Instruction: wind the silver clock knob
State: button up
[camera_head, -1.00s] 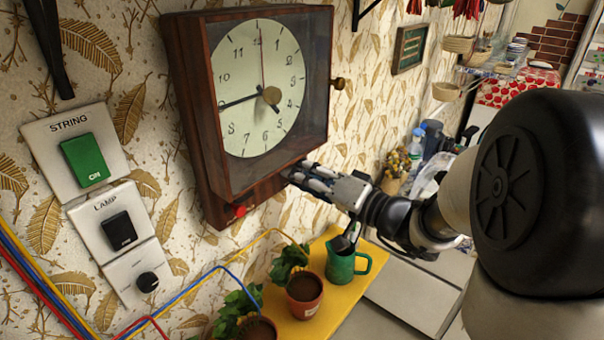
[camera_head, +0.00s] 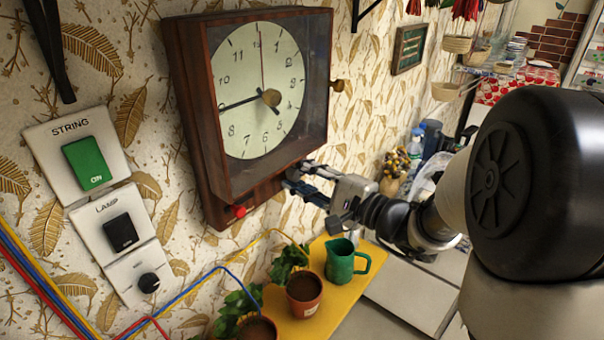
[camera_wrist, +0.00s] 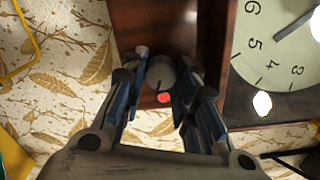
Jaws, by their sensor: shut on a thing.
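The wall clock (camera_head: 265,85) has a dark wooden case and a pale round dial. In the head view the knob is hidden by the case and my fingers. My gripper (camera_head: 306,174) reaches up from the right below the clock's bottom edge. In the wrist view my gripper (camera_wrist: 163,80) is shut on the knob, one finger on each side.
A red button (camera_head: 239,212) is on the clock's lower edge, close to my fingers. Below, a yellow shelf (camera_head: 338,293) holds a green jug (camera_head: 341,259) and potted plants (camera_head: 303,292). Wall switches (camera_head: 88,162) are at left.

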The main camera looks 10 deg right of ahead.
jog(key=m+p, duration=0.2)
jog(key=m, duration=0.3)
jog(key=shift+m, duration=0.4)
jog(key=m+p, duration=0.5)
jog(key=m, duration=0.1)
jog(key=shift+a, duration=0.1)
jog(key=m+p, duration=0.6)
jog(key=shift+s+m, duration=0.1)
jog(key=shift+m, duration=0.2)
jog(key=m+p, duration=0.6)
jog(key=shift+a+r+p, duration=0.1)
jog(key=shift+a+p, duration=0.05)
jog(key=shift+p, duration=0.15)
jog(key=m+p, duration=0.5)
jog(key=m, duration=0.1)
jog(key=shift+s+m+p, duration=0.1)
jog(key=shift+m+p, duration=0.2)
jog(key=shift+p, duration=0.1)
jog(key=m+p, duration=0.4)
jog(key=m, duration=0.2)
jog(key=shift+r, duration=0.15)
jog(key=m+p, duration=0.3)
jog(key=m, duration=0.3)
jog(key=shift+m, duration=0.4)
jog(key=m+p, duration=0.1)
jog(key=m, duration=0.4)
jog(key=shift+m+p, duration=0.3)
